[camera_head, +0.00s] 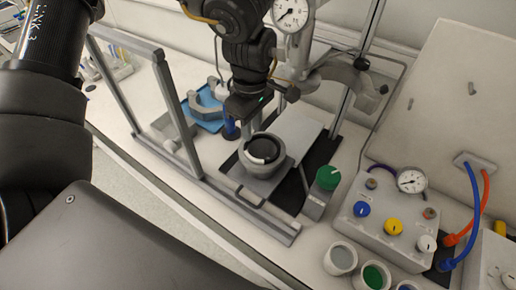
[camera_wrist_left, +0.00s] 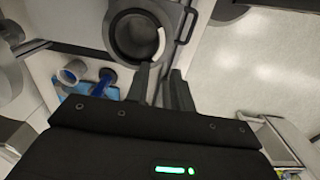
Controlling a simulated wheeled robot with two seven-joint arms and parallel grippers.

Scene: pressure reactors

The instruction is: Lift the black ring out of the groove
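The black ring (camera_head: 264,146) sits inside the top of a round grey vessel (camera_head: 282,167), with a pale arc beside it at the near edge. The wrist view also shows the dark ring (camera_wrist_left: 119,38) in the vessel, with the pale arc on its right side. My left gripper (camera_head: 246,128) is just behind and above the vessel in the head view. In the left wrist view its two dark fingers (camera_wrist_left: 160,72) stand apart with a gap and nothing between them. The fingertips are near the vessel rim; contact cannot be told. My right gripper is not in view.
A metal frame (camera_head: 172,95) stands left of the vessel. A blue tray (camera_head: 209,123) with a grey clamp part lies behind it. A stand with a pressure gauge (camera_head: 291,13) rises behind.

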